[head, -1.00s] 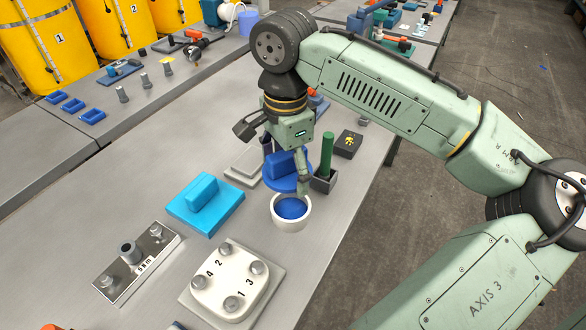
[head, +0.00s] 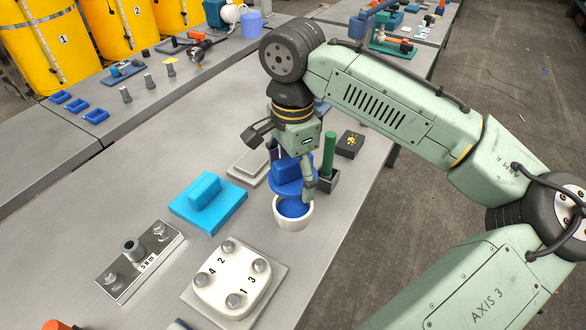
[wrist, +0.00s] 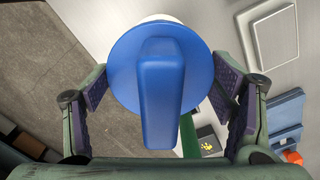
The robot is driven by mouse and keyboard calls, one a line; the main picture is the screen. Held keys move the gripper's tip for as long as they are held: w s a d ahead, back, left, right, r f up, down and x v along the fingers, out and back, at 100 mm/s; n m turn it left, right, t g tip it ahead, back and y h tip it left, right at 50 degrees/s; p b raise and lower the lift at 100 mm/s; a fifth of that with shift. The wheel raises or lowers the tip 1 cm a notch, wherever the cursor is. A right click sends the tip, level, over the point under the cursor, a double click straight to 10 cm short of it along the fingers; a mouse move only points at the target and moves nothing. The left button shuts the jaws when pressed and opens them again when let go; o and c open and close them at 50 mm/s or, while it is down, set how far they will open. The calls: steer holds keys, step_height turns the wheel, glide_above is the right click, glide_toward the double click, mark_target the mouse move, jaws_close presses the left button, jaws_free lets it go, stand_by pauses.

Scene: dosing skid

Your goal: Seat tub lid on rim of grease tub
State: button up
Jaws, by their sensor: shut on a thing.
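The tub lid (head: 291,187) is a blue disc with a blocky blue handle (wrist: 160,90). My gripper (head: 292,180) is shut on it, one finger on each side of the disc in the wrist view. The grease tub (head: 293,221) is a white round cup with blue grease (head: 294,207) inside. In the head view the lid is held roughly level above the tub's far side, and part of the opening shows in front of it. In the wrist view a sliver of white (wrist: 158,18) shows past the lid's top edge. Any contact between lid and rim is hidden.
A green post in a dark block (head: 328,179) stands close right of the lid. A light-blue block (head: 207,204) on its plate lies left of the tub, with a white numbered cover (head: 232,277) in front. A grey flat plate (head: 249,167) lies behind left.

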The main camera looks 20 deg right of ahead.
steer(key=b, duration=0.2)
glide_above(293, 210)
steer(key=shift+f, duration=2.25)
steer(key=shift+p, duration=0.7)
steer(key=shift+f+b, duration=0.65)
steer(key=shift+f, duration=0.8)
steer(key=o, duration=1.3)
step_height(293, 210, up, 12)
steer(key=shift+r, duration=0.1)
